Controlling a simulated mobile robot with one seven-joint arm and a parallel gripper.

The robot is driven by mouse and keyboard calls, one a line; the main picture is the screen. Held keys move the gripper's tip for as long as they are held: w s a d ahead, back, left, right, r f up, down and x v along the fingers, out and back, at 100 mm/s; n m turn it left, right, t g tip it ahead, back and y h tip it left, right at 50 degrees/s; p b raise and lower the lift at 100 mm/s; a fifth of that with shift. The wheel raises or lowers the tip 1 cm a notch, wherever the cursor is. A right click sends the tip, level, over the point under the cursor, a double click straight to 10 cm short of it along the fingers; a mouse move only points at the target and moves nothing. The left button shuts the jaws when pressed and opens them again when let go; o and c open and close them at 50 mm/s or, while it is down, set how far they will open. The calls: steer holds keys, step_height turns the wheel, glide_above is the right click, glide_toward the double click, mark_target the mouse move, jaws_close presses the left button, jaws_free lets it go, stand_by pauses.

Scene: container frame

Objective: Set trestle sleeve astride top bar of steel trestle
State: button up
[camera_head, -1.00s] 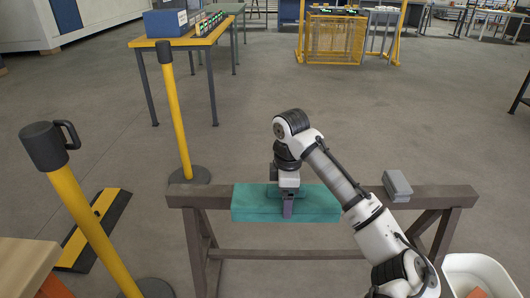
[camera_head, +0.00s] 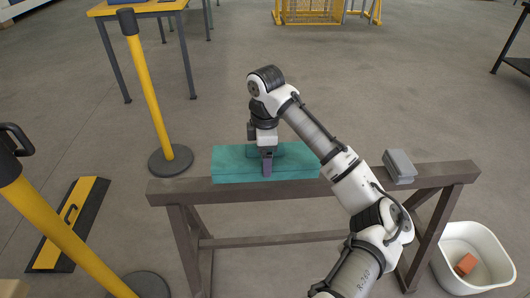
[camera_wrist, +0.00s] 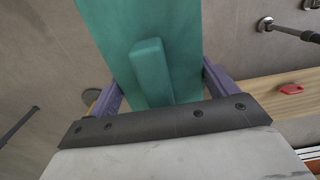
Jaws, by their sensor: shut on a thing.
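The trestle sleeve is a long teal block (camera_head: 230,163) with a raised rib on top, also seen in the wrist view (camera_wrist: 130,30). My gripper (camera_head: 267,165) is shut on the sleeve, with a purple finger on either side of the rib in the wrist view. The steel trestle's brown top bar (camera_head: 300,188) runs across the head view. The sleeve lies level and roughly parallel to the bar. Its lower front edge overlaps the bar's far edge in the picture, and the bar's front face shows below it. Its underside is hidden, so I cannot tell whether it touches the bar.
A grey block (camera_head: 399,164) sits on the bar's right part. A white bin (camera_head: 448,262) with an orange block (camera_head: 466,264) stands at the lower right. Yellow posts (camera_head: 148,95) and a yellow-black floor ramp (camera_head: 70,225) are at the left.

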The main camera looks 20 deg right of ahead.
steer(key=shift+r+p, duration=0.15)
steer(key=shift+p, duration=0.4)
steer(key=shift+f+b, duration=0.95)
steer(key=shift+f, duration=1.3)
steer(key=shift+f+b, duration=0.6)
steer(key=shift+f, duration=1.6)
steer(key=o, duration=0.8)
steer(key=shift+o, duration=0.2)
steer(key=shift+r, duration=0.1)
